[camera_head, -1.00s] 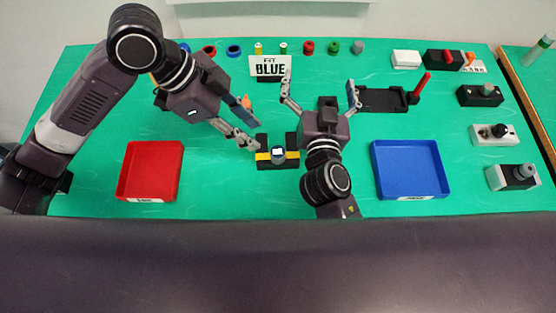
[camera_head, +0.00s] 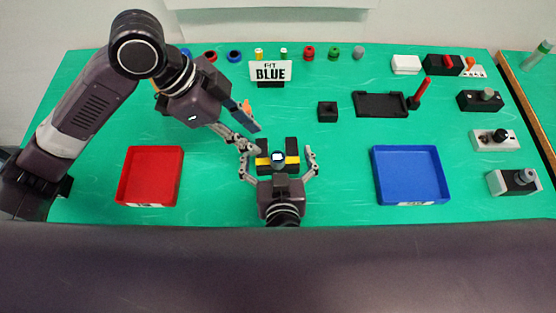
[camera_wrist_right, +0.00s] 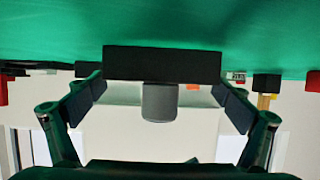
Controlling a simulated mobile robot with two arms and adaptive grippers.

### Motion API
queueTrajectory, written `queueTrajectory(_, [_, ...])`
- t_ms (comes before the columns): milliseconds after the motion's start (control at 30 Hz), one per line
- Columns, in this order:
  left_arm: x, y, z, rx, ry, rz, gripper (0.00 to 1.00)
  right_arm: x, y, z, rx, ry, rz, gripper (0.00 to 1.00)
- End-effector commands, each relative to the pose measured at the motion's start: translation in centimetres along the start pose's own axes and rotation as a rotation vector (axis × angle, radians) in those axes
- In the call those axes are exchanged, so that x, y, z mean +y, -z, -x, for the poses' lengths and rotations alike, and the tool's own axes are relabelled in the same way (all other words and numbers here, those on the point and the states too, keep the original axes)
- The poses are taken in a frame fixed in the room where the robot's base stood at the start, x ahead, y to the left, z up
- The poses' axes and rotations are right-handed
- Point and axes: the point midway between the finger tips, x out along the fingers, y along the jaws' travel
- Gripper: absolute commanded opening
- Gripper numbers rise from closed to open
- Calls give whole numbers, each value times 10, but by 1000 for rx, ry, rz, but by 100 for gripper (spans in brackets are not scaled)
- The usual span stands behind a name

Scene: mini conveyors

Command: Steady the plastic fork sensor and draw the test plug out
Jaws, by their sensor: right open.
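The fork sensor (camera_head: 263,166) is a black U-shaped block with a yellow band, standing on the green mat near the front centre. The test plug (camera_head: 278,157), with a white and dark-blue top, sits between its two prongs. My right gripper (camera_head: 277,153) is open, one finger on each side of the sensor, apparently apart from it. In the right wrist view a black block (camera_wrist_right: 162,63), likely the sensor, and a grey cylinder (camera_wrist_right: 160,102) lie between the spread fingers. My left gripper (camera_head: 257,139) is open and empty just beyond the sensor's upper left; contact cannot be told.
A red tray (camera_head: 123,187) stands left, a blue tray (camera_head: 443,180) right. A small black block (camera_head: 327,111) and a black holder (camera_head: 381,105) with a red lever lie behind. A BLUE sign (camera_head: 270,71) stands at the back. Several devices line the right edge.

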Motion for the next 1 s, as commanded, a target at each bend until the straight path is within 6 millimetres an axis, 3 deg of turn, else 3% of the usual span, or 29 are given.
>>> queueTrajectory(200, [0,0,0,0,0,0,29,0,0,-20,1,0,0,96])
queueTrajectory(533, [0,0,0,0,0,0,29,0,0,-24,-1,0,-2,96])
queueTrajectory(1000, [0,0,0,0,0,0,29,0,0,-24,0,0,-2,45])
